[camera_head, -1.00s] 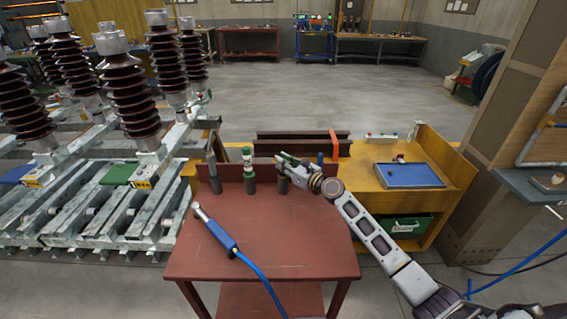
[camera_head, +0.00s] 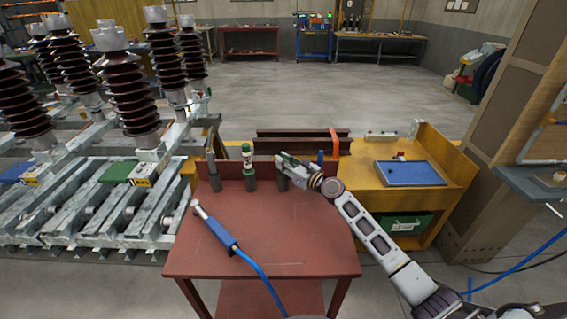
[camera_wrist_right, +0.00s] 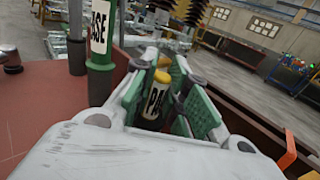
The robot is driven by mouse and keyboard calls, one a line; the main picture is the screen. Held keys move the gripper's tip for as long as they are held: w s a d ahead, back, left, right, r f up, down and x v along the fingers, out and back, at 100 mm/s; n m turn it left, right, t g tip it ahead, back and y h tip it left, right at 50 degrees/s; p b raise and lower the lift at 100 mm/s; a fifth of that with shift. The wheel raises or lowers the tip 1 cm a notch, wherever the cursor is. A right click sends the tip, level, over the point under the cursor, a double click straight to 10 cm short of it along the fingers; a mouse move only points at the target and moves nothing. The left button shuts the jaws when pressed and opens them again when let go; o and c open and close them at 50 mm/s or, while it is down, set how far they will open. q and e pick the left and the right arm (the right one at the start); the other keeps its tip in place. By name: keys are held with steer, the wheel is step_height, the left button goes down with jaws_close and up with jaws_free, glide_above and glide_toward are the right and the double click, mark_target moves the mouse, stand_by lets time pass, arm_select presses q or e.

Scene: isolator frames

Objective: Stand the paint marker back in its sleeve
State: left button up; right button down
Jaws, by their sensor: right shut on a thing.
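In the wrist view a paint marker (camera_wrist_right: 157,100) with a yellow top and a white label reading "PA" stands between the green pads of my right gripper (camera_wrist_right: 160,88). My right gripper (camera_head: 281,160) is shut on it at the back of the red table. A dark sleeve (camera_head: 283,184) shows just below the gripper. I cannot tell whether the marker's lower end is inside it. My left gripper is not in view.
The red table (camera_head: 265,235) carries a blue-handled tool (camera_head: 215,230) with a blue cable at its left. A yellow bench (camera_head: 450,170) with a blue tray (camera_head: 408,174) is to the right. The table's middle is clear.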

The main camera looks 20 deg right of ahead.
steer(key=c, duration=1.3)
jaws_free()
steer(key=shift+c, duration=0.2)
steer(key=shift+s, duration=0.1)
steer(key=shift+s+d, duration=0.15)
steer(key=v, duration=1.1)
steer(key=shift+s, duration=0.2)
steer(key=shift+r, duration=0.1)
